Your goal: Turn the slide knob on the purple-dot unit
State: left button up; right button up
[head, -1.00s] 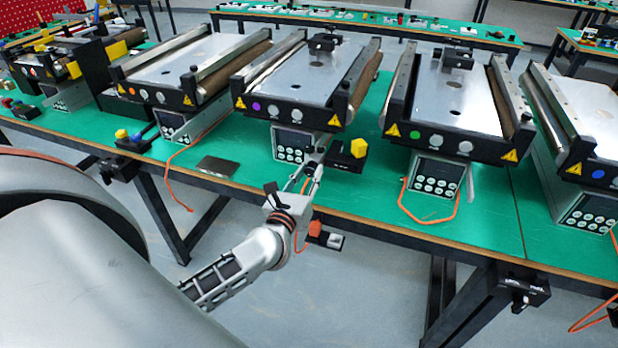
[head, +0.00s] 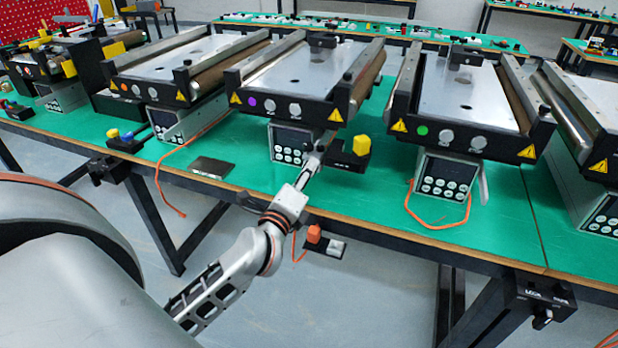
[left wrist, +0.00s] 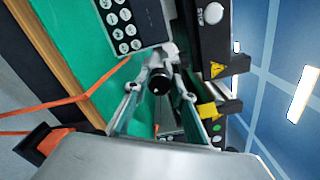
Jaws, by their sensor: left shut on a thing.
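The purple-dot unit is a small conveyor (head: 300,85) in the middle of the head view, with a purple dot (head: 252,101) on its black front panel. Under it is a grey control box (head: 289,158) with white buttons; the box also shows at the top of the left wrist view (left wrist: 128,22). My left gripper (head: 314,160) is at the box's right side, seen edge-on. In the left wrist view its fingers lie on either side of the black slide knob (left wrist: 160,79), shut on it. In the head view the gripper hides the knob. My right gripper is not in view.
A black box with a yellow button (head: 362,145) stands just right of the gripper. A dark plate (head: 211,167) lies on the green table to the left. The green-dot unit (head: 470,90) stands to the right.

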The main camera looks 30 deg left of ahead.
pick_arm(q)
jog(key=shift+n+b, duration=0.8)
jog(key=shift+n, duration=0.7)
jog(key=shift+r+n+b, duration=0.15)
jog(key=shift+n+b, duration=0.45)
jog(key=o, duration=1.1)
jog(key=shift+w, duration=0.1)
jog(key=shift+d, duration=0.1)
